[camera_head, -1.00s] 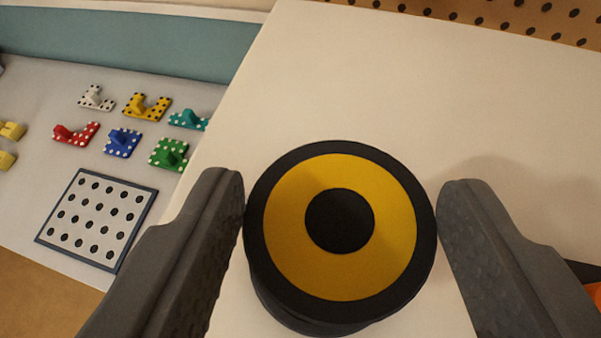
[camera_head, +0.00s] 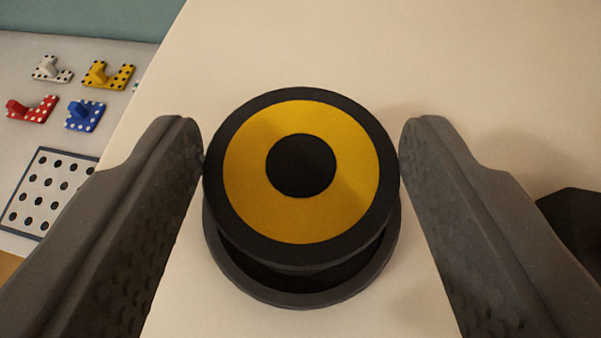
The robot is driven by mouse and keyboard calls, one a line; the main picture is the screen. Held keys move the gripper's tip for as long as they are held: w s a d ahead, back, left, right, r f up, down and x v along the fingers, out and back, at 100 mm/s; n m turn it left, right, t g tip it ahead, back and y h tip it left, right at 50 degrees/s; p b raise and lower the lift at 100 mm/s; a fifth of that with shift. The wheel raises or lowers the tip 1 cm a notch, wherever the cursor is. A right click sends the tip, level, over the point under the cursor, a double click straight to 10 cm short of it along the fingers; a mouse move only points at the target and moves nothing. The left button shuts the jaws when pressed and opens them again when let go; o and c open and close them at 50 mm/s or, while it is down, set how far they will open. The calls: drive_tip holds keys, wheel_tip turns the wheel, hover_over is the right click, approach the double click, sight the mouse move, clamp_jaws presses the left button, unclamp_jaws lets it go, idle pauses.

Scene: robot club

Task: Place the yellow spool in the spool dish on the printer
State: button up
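The yellow spool (camera_head: 350,200) has black rims and a black centre, seen from above. It sits between the two fingers of my gripper (camera_head: 301,155), which touch its rim on the left and right. A dark grey round dish (camera_head: 301,298) shows below the spool, and its near rim curves out under it. The spool hides most of the dish, including its far side. I cannot tell whether the spool touches the dish floor. The dish is on a pale flat top (camera_head: 300,50), which looks like the printer.
To the left, a lower grey table holds a white piece (camera_head: 51,70), a yellow piece (camera_head: 108,75), a red piece (camera_head: 32,109), a blue piece (camera_head: 85,115) and a dotted board (camera_head: 48,190). A black object (camera_head: 578,222) is at the right edge. The pale top beyond the spool is clear.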

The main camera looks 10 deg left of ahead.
drive_tip(key=o, duration=0.4)
drive_tip(key=shift+s+r, duration=0.1)
drive_tip(key=shift+r, duration=0.1)
drive_tip(key=b+v, duration=0.3)
drive_tip(key=v, duration=0.8)
drive_tip(key=shift+s+d+r, duration=0.1)
drive_tip(key=shift+s, duration=0.25)
